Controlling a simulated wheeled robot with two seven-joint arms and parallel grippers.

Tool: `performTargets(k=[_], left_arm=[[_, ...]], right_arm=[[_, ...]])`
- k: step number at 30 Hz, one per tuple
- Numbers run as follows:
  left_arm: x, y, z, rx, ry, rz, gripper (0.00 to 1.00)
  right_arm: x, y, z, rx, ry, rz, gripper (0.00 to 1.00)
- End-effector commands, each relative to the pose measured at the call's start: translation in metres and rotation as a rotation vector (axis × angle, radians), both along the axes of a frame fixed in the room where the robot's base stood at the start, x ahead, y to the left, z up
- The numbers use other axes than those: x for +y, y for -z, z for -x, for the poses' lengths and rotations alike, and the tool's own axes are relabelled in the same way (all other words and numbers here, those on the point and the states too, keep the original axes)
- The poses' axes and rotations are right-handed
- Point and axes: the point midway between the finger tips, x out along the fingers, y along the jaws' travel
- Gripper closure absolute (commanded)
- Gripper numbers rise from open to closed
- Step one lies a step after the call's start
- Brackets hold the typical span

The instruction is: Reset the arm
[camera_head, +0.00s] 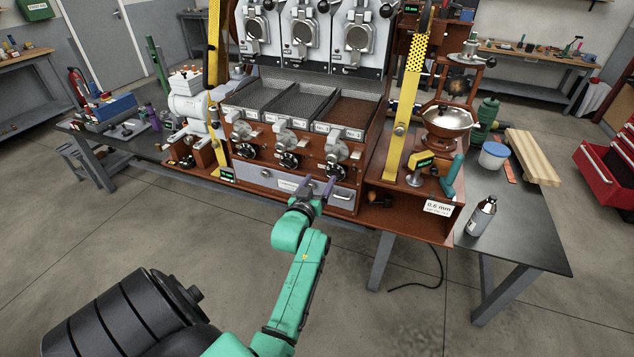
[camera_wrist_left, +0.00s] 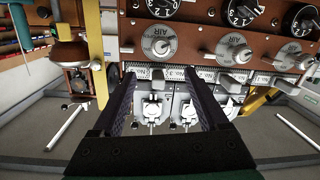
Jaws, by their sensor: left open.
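My left gripper (camera_head: 317,184) is at the end of my green arm, in front of the lower front of the sample roaster (camera_head: 310,152). Its two dark fingers are apart and nothing shows between them. In the left wrist view the open gripper (camera_wrist_left: 165,85) faces the roaster's knobs and a row of small labels. Two pale metal fittings (camera_wrist_left: 153,109) show in the gap beyond the fingers. I cannot tell whether the fingers touch the roaster front or the drawer (camera_head: 343,195) beside them. My right gripper is not in view.
The roaster stands on a dark table (camera_head: 520,229) with grey legs. A spray bottle (camera_head: 481,216), a white tub with a blue lid (camera_head: 493,156) and wooden planks (camera_head: 531,157) are on its right part. Yellow posts (camera_head: 407,110) rise beside the roaster. The floor in front is clear.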

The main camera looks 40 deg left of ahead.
Motion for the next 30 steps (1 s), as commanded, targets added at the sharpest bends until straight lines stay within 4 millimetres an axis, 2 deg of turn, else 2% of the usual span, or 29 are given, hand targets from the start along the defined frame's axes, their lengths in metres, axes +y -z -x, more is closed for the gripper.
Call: performTargets(k=[4, 11, 17, 19, 20, 22, 23, 25, 28, 30], left_arm=[[0.0, -0.001, -0.001, 0.0, 0.001, 0.0, 0.23], [0.0, 0.0, -0.001, 0.0, 0.001, 0.0, 0.23], [0.0, 0.0, -0.001, 0.001, 0.001, -0.001, 0.23], [-0.004, 0.01, -0.002, 0.02, 0.012, 0.001, 0.23], [-0.008, 0.019, -0.002, 0.039, 0.023, 0.003, 0.23], [-0.023, 0.054, -0.003, 0.112, 0.064, 0.009, 0.23], [-0.033, 0.074, -0.002, 0.156, 0.087, 0.011, 0.23], [-0.057, 0.132, 0.008, 0.278, 0.15, 0.017, 0.23], [-0.092, 0.216, 0.041, 0.469, 0.244, 0.02, 0.23], [-0.111, 0.271, 0.075, 0.602, 0.303, 0.019, 0.23]], right_arm=[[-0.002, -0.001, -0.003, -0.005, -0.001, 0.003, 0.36], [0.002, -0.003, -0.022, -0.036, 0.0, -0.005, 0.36], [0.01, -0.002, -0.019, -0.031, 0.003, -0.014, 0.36], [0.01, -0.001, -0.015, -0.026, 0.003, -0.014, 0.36], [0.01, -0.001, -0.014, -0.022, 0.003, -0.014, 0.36], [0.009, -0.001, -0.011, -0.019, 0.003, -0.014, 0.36], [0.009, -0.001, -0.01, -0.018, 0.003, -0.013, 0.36], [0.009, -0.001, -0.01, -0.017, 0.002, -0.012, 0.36], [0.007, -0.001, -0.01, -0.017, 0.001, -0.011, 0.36], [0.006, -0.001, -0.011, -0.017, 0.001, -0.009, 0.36]])
